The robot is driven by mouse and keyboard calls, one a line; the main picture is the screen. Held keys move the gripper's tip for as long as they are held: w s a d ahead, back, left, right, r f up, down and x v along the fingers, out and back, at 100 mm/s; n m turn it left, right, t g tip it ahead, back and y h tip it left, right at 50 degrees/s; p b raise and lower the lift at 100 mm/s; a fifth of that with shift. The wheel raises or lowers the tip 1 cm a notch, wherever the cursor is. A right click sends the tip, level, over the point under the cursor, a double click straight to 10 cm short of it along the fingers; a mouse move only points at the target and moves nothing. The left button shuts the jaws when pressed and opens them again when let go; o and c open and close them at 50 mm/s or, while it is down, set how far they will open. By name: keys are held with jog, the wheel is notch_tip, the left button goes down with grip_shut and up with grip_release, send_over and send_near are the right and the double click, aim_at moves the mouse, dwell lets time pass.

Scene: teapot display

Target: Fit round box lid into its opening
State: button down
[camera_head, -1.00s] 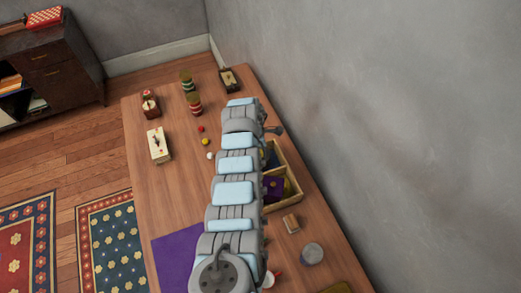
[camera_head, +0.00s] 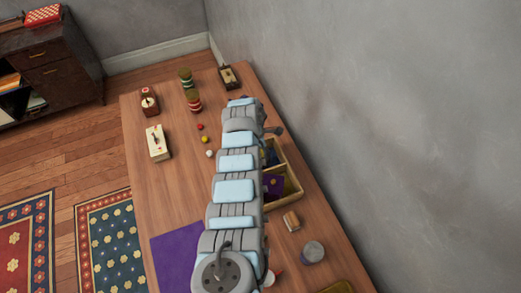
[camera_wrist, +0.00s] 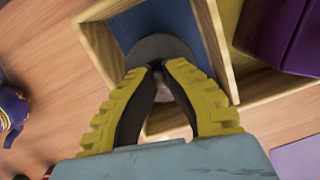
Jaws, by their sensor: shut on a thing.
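My gripper (camera_wrist: 160,72) has yellow ridged fingers, shut on the middle of a grey round lid (camera_wrist: 158,46) in the wrist view. The lid is over a wooden-walled compartment with a blue floor (camera_wrist: 168,18), near its lower wall. I cannot tell whether the lid touches the wood. In the head view my arm hides my gripper and the lid. The divided wooden tray (camera_head: 293,191) shows to the right of the arm. A grey round container (camera_head: 313,252) stands nearer on the table; I cannot tell whether it is the round box.
A purple block (camera_wrist: 282,35) sits in the neighbouring compartment. A blue pot (camera_wrist: 12,109) stands at the wrist view's left edge. The wall (camera_head: 390,120) runs along the table's right side.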

jog(key=shift+f+b, duration=0.3)
jog(key=shift+f, duration=0.15)
jog(key=c, duration=1.2)
grip_release()
jog(key=shift+o, duration=0.2)
jog(key=shift+r, duration=0.15)
notch_tip(320, 180, up, 12)
jog(key=a, duration=0.2)
jog(key=shift+s+f, duration=0.15)
jog(key=shift+f, duration=0.05)
